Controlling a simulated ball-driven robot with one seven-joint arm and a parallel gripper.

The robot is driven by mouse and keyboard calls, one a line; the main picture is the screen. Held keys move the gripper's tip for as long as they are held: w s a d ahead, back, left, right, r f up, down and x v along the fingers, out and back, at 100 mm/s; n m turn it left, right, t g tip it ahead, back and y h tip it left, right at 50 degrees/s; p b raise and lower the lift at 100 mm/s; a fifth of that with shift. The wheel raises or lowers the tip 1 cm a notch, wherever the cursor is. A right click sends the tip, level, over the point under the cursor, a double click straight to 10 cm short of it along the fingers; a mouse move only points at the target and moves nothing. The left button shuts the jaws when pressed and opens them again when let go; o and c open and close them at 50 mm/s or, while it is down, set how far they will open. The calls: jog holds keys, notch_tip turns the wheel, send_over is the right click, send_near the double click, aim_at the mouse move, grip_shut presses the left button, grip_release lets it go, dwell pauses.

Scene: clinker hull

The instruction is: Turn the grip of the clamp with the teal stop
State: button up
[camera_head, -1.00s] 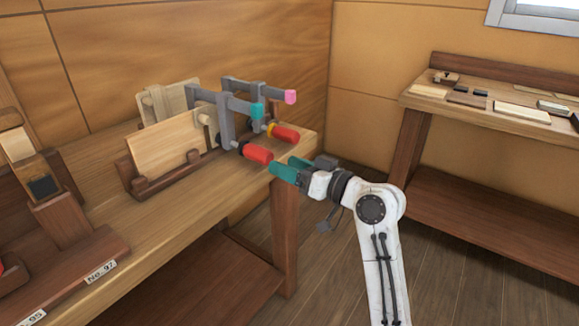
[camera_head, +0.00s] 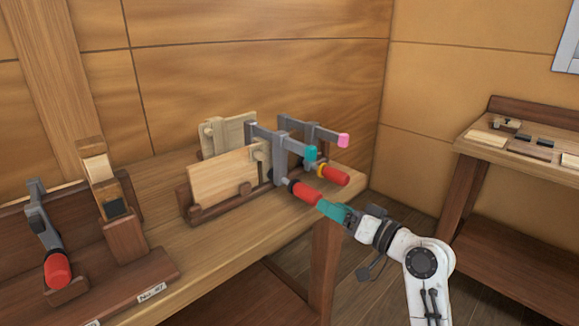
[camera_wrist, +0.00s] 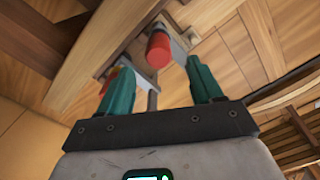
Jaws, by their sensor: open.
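The clamp with the teal stop (camera_head: 311,152) has a grey bar and a red grip (camera_head: 304,193) that points out past the bench edge. It holds a pale board (camera_head: 225,176) in a wooden stand. My gripper (camera_head: 325,207) has teal fingers and is at the outer end of this red grip. In the wrist view my gripper (camera_wrist: 160,80) is open, and a red grip (camera_wrist: 158,50) shows in the gap between its fingers, beyond the tips. I cannot tell whether they touch.
A second clamp with a pink stop (camera_head: 343,140) and red grip (camera_head: 333,175) stands close behind. Another red-gripped clamp (camera_head: 57,268) lies at the left in a wooden rack. A second bench (camera_head: 520,165) with small blocks stands at the right. Floor shows between the benches.

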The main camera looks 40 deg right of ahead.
aim_at(305, 193)
jog(key=m+p, duration=0.1)
jog(key=r+m+p, duration=0.1)
jog(key=m+p, duration=0.2)
jog(key=m, duration=0.1)
jog(key=shift+w+r+p, duration=0.1)
jog(key=shift+r+p, duration=0.25)
jog(key=m+p, duration=0.4)
jog(key=m, duration=0.2)
jog(key=shift+p, duration=0.3)
jog(key=w+m+p, duration=0.2)
jog(key=w+m, duration=0.1)
jog(key=w+f+m+p, duration=0.1)
jog(key=w+m+p, duration=0.1)
jog(key=w+m, duration=0.1)
jog(key=w+m+p, duration=0.2)
jog(key=w+m, duration=0.1)
jog(key=shift+w+a+f+h+p, duration=0.15)
jog(key=shift+w+f+h+p, duration=0.05)
jog(key=shift+f+h+p, duration=0.15)
jog(key=c, duration=1)
